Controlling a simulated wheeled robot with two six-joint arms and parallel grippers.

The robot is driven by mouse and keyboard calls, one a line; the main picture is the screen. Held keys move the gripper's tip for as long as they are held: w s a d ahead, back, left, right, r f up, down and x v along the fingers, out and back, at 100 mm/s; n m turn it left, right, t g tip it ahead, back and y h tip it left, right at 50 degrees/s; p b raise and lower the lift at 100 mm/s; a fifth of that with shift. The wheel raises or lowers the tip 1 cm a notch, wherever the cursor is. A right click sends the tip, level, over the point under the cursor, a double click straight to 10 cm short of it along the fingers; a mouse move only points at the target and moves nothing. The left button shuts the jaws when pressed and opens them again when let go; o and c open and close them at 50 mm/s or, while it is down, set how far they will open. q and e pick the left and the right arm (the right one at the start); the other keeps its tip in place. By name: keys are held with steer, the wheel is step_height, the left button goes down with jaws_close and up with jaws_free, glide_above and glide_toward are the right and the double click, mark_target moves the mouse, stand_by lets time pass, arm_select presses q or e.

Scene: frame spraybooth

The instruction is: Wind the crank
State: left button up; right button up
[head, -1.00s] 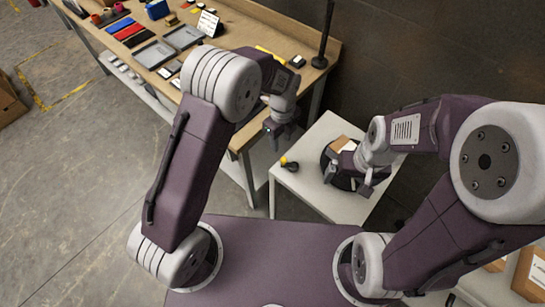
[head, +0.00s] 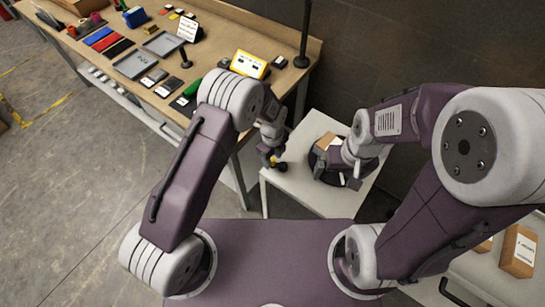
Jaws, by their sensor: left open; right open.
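A small black crank (head: 282,168) with a yellow knob (head: 273,160) is at the left part of the white side table. My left gripper (head: 269,160) is open, with its fingers at the yellow knob and partly hiding it. I cannot tell whether they touch it. A round dark turntable (head: 317,172) stands on the same table, with a cardboard box (head: 325,141) on it. My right gripper (head: 344,179) is open over the near side of the turntable and hides part of it and of the box.
The white side table (head: 297,195) has bare room in front of the crank. A wooden workbench (head: 215,50) with trays, cloths, a yellow device (head: 250,64) and a dark post (head: 303,40) runs along the left. Boxes (head: 518,250) stand on a pale surface at lower right.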

arm_select(q)
jaws_close()
